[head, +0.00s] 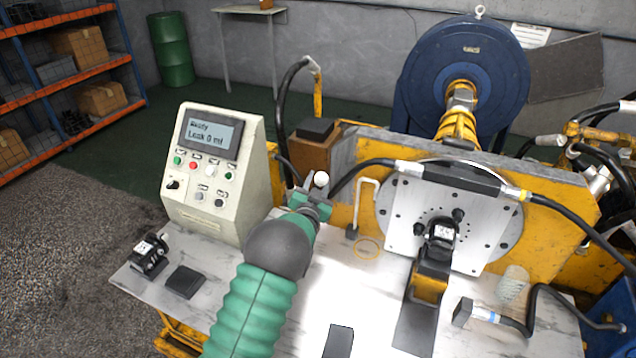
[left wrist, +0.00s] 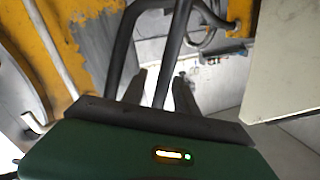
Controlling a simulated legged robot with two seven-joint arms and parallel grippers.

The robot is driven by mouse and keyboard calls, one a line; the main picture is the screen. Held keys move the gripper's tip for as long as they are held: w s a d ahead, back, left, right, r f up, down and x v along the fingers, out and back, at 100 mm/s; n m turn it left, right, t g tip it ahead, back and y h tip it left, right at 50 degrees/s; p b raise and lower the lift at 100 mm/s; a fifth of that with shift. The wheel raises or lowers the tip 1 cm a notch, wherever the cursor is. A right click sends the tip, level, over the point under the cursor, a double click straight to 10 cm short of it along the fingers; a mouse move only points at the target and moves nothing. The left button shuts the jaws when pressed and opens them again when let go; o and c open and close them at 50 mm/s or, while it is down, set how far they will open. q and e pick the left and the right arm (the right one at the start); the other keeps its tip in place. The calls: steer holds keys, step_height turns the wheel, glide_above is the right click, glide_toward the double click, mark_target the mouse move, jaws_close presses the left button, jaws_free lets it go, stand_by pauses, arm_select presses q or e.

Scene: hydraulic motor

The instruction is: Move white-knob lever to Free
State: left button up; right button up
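A white ball knob (head: 321,178) shows in the head view between the control box and the yellow frame, right at the tip of my left gripper (head: 314,190). The lever's shaft below the knob is hidden by the gripper and arm. In the left wrist view, my left gripper's two grey fingers (left wrist: 159,88) stand apart. A dark rod (left wrist: 175,50) runs between them with space on both sides; I cannot tell whether it is the lever or a hose. The knob is not identifiable in that view. No Free marking is readable. My right gripper is in neither view.
A cream control box (head: 214,165) with a screen and buttons stands left of the gripper. A metal plate with a motor (head: 441,235) is farther right.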

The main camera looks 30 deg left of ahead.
arm_select(q)
steer(key=shift+d, duration=0.15)
jaws_close()
stand_by(1.2)
